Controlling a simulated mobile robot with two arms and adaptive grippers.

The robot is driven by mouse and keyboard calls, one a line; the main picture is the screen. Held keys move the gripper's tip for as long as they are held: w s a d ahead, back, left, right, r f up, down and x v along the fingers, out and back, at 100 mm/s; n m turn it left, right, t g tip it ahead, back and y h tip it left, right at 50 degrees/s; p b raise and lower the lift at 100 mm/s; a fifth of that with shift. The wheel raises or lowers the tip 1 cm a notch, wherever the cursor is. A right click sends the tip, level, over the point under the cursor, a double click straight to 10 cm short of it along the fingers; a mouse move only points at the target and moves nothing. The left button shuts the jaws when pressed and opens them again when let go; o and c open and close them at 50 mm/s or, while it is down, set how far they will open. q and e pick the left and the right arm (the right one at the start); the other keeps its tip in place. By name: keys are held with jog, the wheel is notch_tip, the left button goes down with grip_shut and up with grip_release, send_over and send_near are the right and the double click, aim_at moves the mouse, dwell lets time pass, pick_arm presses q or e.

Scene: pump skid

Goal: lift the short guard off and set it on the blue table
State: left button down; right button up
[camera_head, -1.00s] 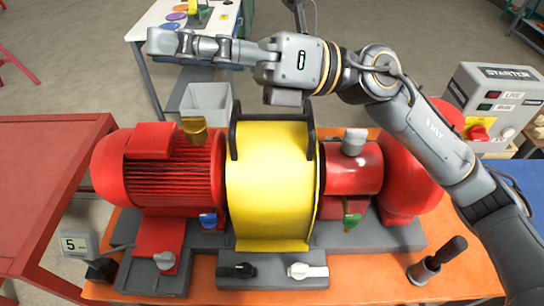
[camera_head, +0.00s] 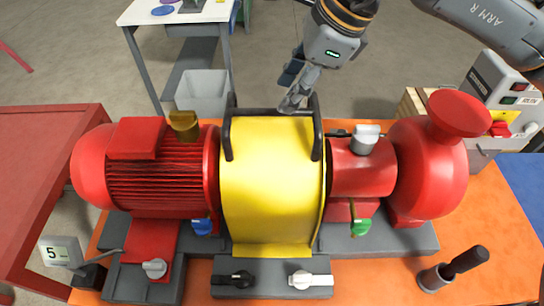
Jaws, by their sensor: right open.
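The yellow guard (camera_head: 272,180) sits over the middle of the pump skid, between the red motor and the red pump. The blue table (camera_head: 526,180) shows only partly at the right edge. My left gripper is out of view.
The red motor (camera_head: 155,170) is left of the guard and the red pump (camera_head: 428,165) right of it. Two switches, black (camera_head: 240,279) and white (camera_head: 302,280), lie in front. A grey starter box (camera_head: 500,90) stands at right. A grey bin (camera_head: 203,95) is behind.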

aim_at(274, 109)
jog(key=x, duration=0.2)
jog(key=shift+w+a+f+p, duration=0.15)
jog(key=shift+f+p, duration=0.15)
jog(key=shift+f, duration=0.05)
jog(key=shift+a+f+p, duration=0.1)
jog(key=shift+f+p, duration=0.05)
jog(key=shift+p, duration=0.15)
jog(key=p+x, duration=0.2)
jog(key=x, duration=0.2)
jog(key=shift+w+p, duration=0.15)
jog(key=shift+p, duration=0.25)
jog(key=shift+w+f, duration=0.1)
jog(key=shift+f, duration=0.25)
jog(key=shift+f+b, duration=0.3)
jog(key=shift+b, duration=0.5)
grip_shut()
jog(key=shift+a+r, duration=0.1)
jog(key=shift+r, duration=0.05)
